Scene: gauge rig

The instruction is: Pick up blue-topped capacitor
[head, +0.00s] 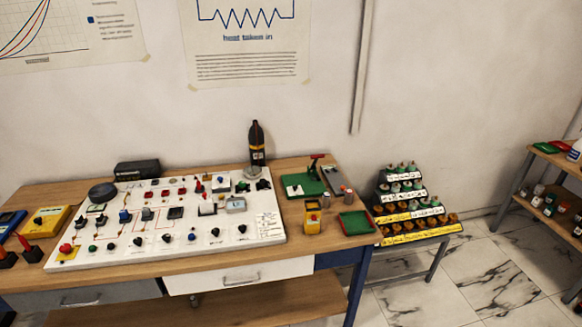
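I cannot pick out a blue-topped capacitor for certain at this size. A stepped rack (408,239) right of the workbench holds rows of small parts, some with greenish or pale tops. The white panel board (150,258) on the bench carries many small parts and knobs. Neither of my grippers shows in the head view.
Open tiled floor (490,275) lies between the rack and a right-hand shelf (545,180).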

